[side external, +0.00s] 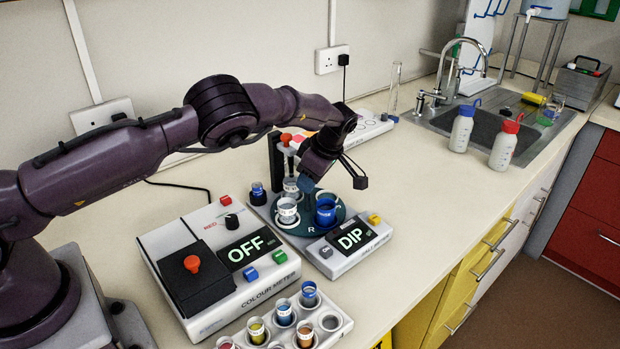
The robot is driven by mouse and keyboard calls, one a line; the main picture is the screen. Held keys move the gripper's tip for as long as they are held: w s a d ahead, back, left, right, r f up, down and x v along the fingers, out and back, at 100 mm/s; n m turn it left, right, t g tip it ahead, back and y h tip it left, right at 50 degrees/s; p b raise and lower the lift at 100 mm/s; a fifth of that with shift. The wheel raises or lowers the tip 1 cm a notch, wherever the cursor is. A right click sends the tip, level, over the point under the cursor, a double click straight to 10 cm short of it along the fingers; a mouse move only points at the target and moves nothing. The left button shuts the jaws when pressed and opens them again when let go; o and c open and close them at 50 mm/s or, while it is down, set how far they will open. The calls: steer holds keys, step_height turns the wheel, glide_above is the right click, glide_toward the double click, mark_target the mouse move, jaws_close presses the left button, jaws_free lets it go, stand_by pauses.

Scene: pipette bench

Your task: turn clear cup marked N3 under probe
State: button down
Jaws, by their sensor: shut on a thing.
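A dark teal turntable (310,226) carries several cups. A clear cup (287,211) with a white band stands at its front left. Another clear cup (291,186) stands behind it, and a blue cup (325,212) stands at the right. I cannot read N3 on any cup. My gripper (305,184) reaches down over the turntable's back, close beside the rear clear cup. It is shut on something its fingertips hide.
A unit reading DIP (350,240) adjoins the turntable's front right. A colour meter reading OFF (215,255) lies to the left. A small dark blue vial (258,193) stands beside the turntable. A rack (334,338) holds coloured cups in front. The bench at right is clear up to the bottles (462,130).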

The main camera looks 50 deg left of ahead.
stand_by(0.3)
steer(key=c, duration=0.8)
jaws_free()
steer(key=v, duration=1.3)
steer(key=shift+d, duration=0.1)
